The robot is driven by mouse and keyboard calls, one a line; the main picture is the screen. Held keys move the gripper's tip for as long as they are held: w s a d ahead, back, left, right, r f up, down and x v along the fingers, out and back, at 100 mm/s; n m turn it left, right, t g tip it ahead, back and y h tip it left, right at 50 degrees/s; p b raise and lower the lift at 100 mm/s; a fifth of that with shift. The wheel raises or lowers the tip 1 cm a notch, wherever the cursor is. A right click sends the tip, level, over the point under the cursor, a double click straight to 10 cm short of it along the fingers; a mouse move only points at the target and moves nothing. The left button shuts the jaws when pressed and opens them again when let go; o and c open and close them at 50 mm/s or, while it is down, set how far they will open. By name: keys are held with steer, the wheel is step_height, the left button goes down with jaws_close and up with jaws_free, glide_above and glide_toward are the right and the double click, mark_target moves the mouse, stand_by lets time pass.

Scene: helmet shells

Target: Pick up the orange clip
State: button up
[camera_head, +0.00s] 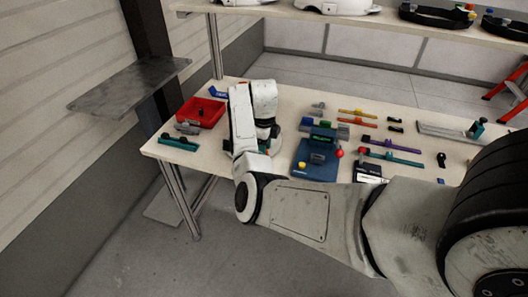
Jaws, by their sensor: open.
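A long, thin orange piece (357,122) lies on the table among the small parts right of my arm. It looks like the orange clip, but it is small here and its shape is hard to tell. My gripper (268,134) is at the end of my arm, pointing down over the left part of the table, to the left of the orange piece and apart from it. It is open. My own wrist hides most of it, and its fingertips and what lies right under them cannot be made out.
A red bin (201,112) stands at the table's left, with green and grey parts (179,143) in front. A blue fixture (315,158) stands right of my gripper. A yellow bar (357,112) and a purple bar (391,151) lie nearby. A shelf (400,25) with helmet shells runs above the back.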

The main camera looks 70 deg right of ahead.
jaws_close()
stand_by(0.4)
